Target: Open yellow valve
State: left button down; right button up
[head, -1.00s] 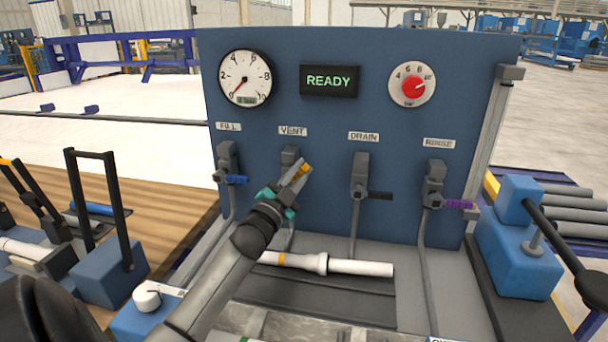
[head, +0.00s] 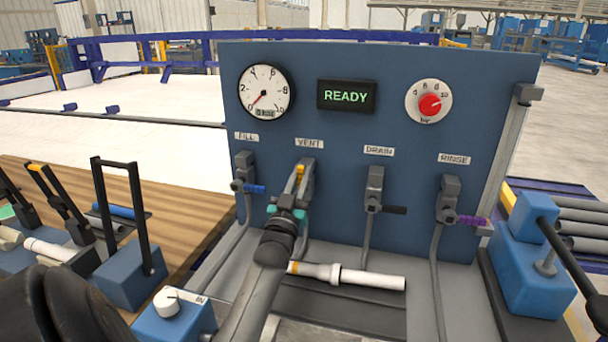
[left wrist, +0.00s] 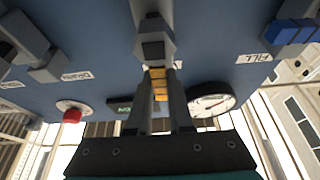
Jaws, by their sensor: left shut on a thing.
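The yellow valve handle (head: 299,171) is on the grey valve body (head: 308,169) under the VENT label (head: 309,143) on the blue panel. My left gripper (head: 297,183) is at this valve, shut on the yellow handle. In the left wrist view the yellow handle (left wrist: 158,83) lies between the two fingers, in line with the valve body (left wrist: 153,40). The fingers hide part of the handle in the head view. My right gripper is not in view.
Blue FILL handle (head: 254,189), black DRAIN handle (head: 394,210) and purple RINSE handle (head: 471,221) flank the yellow one. A gauge (head: 266,91) reads near zero, and a display (head: 346,96) says READY. A white pipe (head: 365,280) lies below the panel.

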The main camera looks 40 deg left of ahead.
pick_arm(q)
jog(key=shift+n, duration=0.4)
jog(key=c, duration=0.8)
grip_release()
jog(key=shift+a, duration=0.1)
jog(key=shift+s, duration=0.1)
jog(key=p+v, duration=0.1)
jog(key=v, duration=1.4)
jog(key=shift+d, duration=0.2)
jog(key=shift+r, duration=0.1)
